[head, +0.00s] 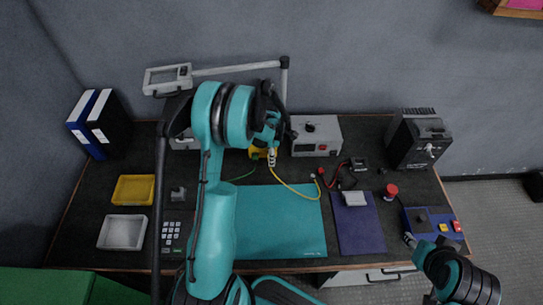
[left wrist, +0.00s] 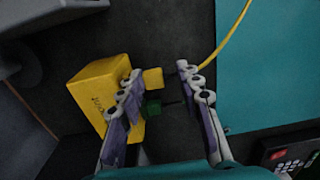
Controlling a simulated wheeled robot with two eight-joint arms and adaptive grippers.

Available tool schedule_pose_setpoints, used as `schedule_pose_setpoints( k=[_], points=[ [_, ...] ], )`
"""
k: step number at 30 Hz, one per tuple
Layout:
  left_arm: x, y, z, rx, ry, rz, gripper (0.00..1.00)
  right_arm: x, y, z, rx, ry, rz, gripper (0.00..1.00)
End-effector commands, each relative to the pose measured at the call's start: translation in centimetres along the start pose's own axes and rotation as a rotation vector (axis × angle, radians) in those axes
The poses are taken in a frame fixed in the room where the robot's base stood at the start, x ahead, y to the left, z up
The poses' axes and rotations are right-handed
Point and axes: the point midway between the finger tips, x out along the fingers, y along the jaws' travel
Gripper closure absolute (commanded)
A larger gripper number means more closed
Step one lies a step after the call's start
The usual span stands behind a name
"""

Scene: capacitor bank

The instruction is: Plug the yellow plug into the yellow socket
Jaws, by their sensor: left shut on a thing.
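The yellow box (left wrist: 92,92) with dark lettering stands on the dark bench top; it also shows in the head view (head: 254,153). A green plug (left wrist: 152,108) sits at its right side. The yellow plug (left wrist: 153,78) is just right of the box, between the fingers of my left gripper (left wrist: 160,72), which is shut on it. The finger hides part of the join, so I cannot tell whether it is seated in a socket. Its yellow cable (left wrist: 233,35) runs up and right. My right gripper (head: 410,239) is at the lower right, its jaws unclear.
A teal mat (head: 290,222) and a blue mat (head: 359,230) lie on the bench. A grey instrument (head: 316,147) stands close right of my left gripper. A yellow tray (head: 133,190), a white tray (head: 123,232) and a keypad (head: 173,234) are at left. A red knob (head: 391,190) is at right.

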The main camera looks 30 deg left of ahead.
Motion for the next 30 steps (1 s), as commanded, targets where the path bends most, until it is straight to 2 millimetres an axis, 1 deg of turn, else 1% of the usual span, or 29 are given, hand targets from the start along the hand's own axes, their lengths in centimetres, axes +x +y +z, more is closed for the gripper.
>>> schedule_pose_setpoints(
  k=[1, 30],
  points=[
    [0.06, 0.37, -0.06, -0.002, 0.0, 0.009, 0.78, 0.07, 0.0, 0.05, 0.0, 0.0, 0.0, 0.58],
    [0.24, 0.37, -0.05, -0.002, 0.0, 0.009, 0.78, 0.62, 0.0, 0.45, 0.0, 0.0, 0.0, 0.58]
  ],
)
